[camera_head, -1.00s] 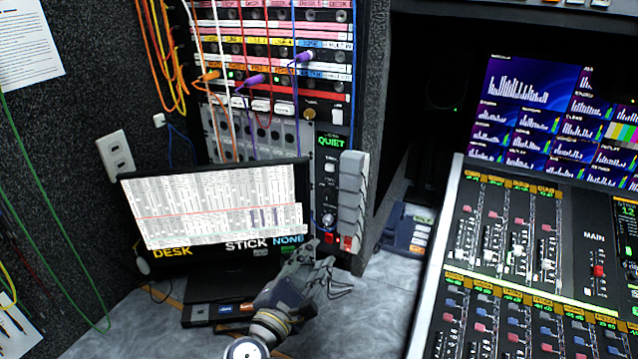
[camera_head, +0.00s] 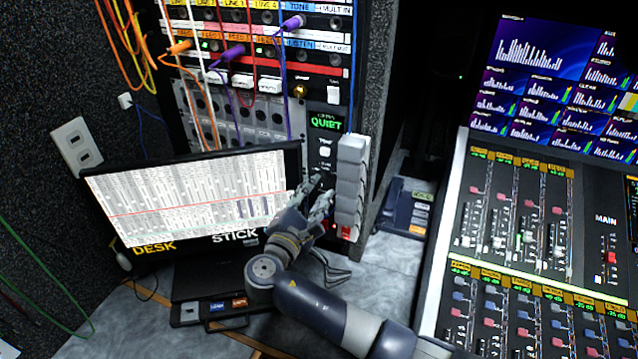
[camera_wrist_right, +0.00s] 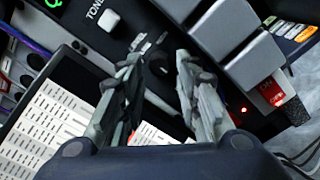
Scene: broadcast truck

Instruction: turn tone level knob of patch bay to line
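The patch bay (camera_head: 272,62) fills the rack at upper centre in the head view, with coloured label strips and plugged cables. Its lower right panel bears a green QUIET display (camera_head: 326,123) and a pale square button (camera_head: 325,151). The button also shows beside the TONE lettering in the wrist view (camera_wrist_right: 108,20). My right gripper (camera_head: 322,190) is at the panel below that button. In the wrist view its fingers (camera_wrist_right: 160,66) are apart, pointing at the dark panel. My left gripper is out of view.
A screen (camera_head: 190,195) stands left of my right gripper. Grey blocks (camera_head: 351,180) stick out close to its right, with a lit red switch (camera_head: 346,232) below. Cables hang over the rack. The mixing console (camera_head: 530,230) fills the right side.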

